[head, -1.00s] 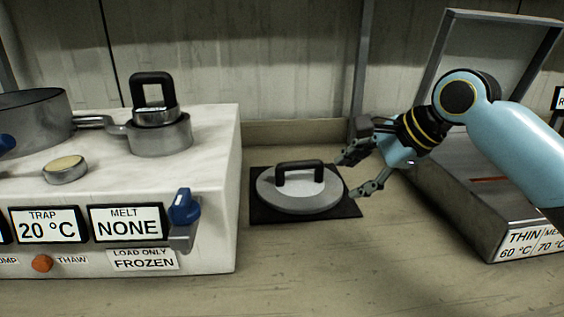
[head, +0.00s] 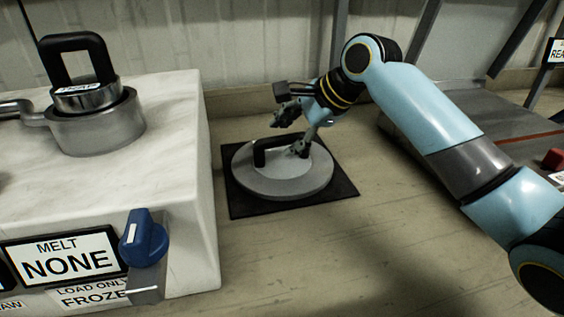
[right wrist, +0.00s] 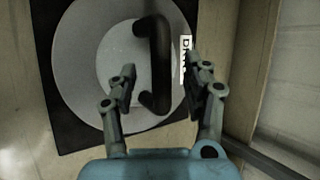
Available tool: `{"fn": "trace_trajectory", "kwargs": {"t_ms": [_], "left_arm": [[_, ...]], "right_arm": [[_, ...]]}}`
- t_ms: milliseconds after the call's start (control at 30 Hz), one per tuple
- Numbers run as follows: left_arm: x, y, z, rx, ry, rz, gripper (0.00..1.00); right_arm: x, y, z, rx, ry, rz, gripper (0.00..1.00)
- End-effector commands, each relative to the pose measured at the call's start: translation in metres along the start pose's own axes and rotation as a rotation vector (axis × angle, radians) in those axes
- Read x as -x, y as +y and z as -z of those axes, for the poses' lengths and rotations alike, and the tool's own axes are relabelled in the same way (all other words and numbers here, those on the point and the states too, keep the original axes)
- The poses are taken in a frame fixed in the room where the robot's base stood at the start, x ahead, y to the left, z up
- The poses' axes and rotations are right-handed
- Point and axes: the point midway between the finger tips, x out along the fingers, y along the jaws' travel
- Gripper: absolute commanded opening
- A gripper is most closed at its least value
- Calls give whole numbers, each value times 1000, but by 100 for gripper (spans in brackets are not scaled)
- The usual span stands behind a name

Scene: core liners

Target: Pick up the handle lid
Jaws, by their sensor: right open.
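The handle lid (head: 270,183) is a round grey disc with a black bar handle (head: 268,147), lying flat on a black square mat (head: 343,188). My right gripper (head: 294,131) is open above the lid, at the right end of the handle. In the right wrist view the lid (right wrist: 75,62) fills the upper left. There the handle (right wrist: 153,60) runs up from between the two open fingers (right wrist: 160,85), one finger on each side; I cannot tell whether either touches it. Part of a white label shows beside the right finger. My left gripper is not in view.
A white marble-like block (head: 185,110) stands left of the mat, carrying a metal pot (head: 98,128) with a black-handled piece in it. A blue knob (head: 143,240) sticks out of its front. The bench in front of the mat is clear. A grey box (head: 455,105) lies behind my right arm.

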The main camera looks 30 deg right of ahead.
Motion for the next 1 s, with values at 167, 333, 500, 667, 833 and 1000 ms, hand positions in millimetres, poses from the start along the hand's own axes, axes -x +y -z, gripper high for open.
{"fn": "trace_trajectory", "kwargs": {"t_ms": [167, 333, 500, 667, 833, 1000], "left_arm": [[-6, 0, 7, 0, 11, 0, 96], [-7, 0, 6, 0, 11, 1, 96], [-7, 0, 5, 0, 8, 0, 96], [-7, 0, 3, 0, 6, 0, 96], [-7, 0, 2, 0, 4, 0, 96], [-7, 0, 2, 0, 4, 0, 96]], "right_arm": [[-28, -1, -2, -2, -2, -1, 50], [-35, -1, -1, 0, 0, 1, 50], [-34, -1, -1, 0, 0, 1, 47], [-34, -1, -1, 0, 0, 1, 26], [-34, -1, -1, 0, 0, 0, 4], [-34, -1, -1, 0, 0, -1, 0]]}}
